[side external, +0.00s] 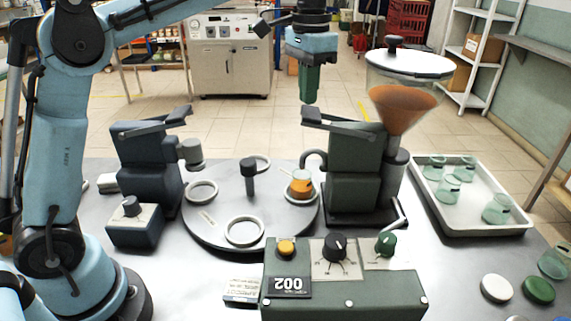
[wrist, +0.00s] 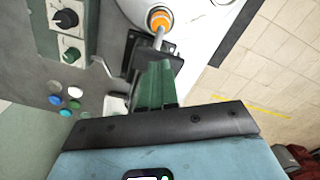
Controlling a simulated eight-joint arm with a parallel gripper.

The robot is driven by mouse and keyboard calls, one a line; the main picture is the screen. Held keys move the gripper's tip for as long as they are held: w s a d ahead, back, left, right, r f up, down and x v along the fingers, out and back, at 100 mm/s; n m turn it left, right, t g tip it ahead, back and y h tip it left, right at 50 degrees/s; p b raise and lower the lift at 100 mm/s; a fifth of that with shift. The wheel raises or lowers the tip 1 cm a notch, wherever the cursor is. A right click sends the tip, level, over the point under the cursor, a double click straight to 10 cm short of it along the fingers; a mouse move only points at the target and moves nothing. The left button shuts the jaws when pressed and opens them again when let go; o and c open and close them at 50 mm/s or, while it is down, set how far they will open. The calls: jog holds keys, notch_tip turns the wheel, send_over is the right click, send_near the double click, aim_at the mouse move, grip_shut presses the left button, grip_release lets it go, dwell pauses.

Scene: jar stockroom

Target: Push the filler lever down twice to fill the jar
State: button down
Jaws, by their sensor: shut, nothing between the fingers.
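The filler (side external: 354,165) is a dark green machine with a clear hopper (side external: 405,105) of orange filling on its right. Its lever (side external: 345,122) sticks out to the left from the top, its free end raised. A glass jar (side external: 301,184) with orange contents stands on the round turntable (side external: 215,229) near the filler's spout; it also shows at the top of the wrist view (wrist: 160,20). My gripper (side external: 309,100), with green fingers pointing down, is shut and empty just above the lever's free end. I cannot tell whether it touches. The fingers (wrist: 158,75) partly hide the filler in the wrist view.
A dark blue machine (side external: 150,160) with its own lever stands left of the turntable. A control box (side external: 345,292) with knobs is in front. A white tray (side external: 470,222) of glass jars is on the right, with loose lids (side external: 538,289) near it. The space above the turntable is clear.

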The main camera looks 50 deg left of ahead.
jog(key=shift+r, duration=2.4)
jog(key=shift+s+a+t, duration=0.25)
jog(key=shift+s+t, duration=0.15)
jog(key=shift+s, duration=0.15)
jog(key=s+a+f+n+t, duration=0.2)
jog(key=s+f+t, duration=0.4)
jog(key=s+f, duration=0.9)
notch_tip(320, 180, down, 2)
jog(key=shift+s+a+f+n, duration=0.1)
jog(key=shift+s+a+n, duration=0.2)
jog(key=shift+n, duration=0.2)
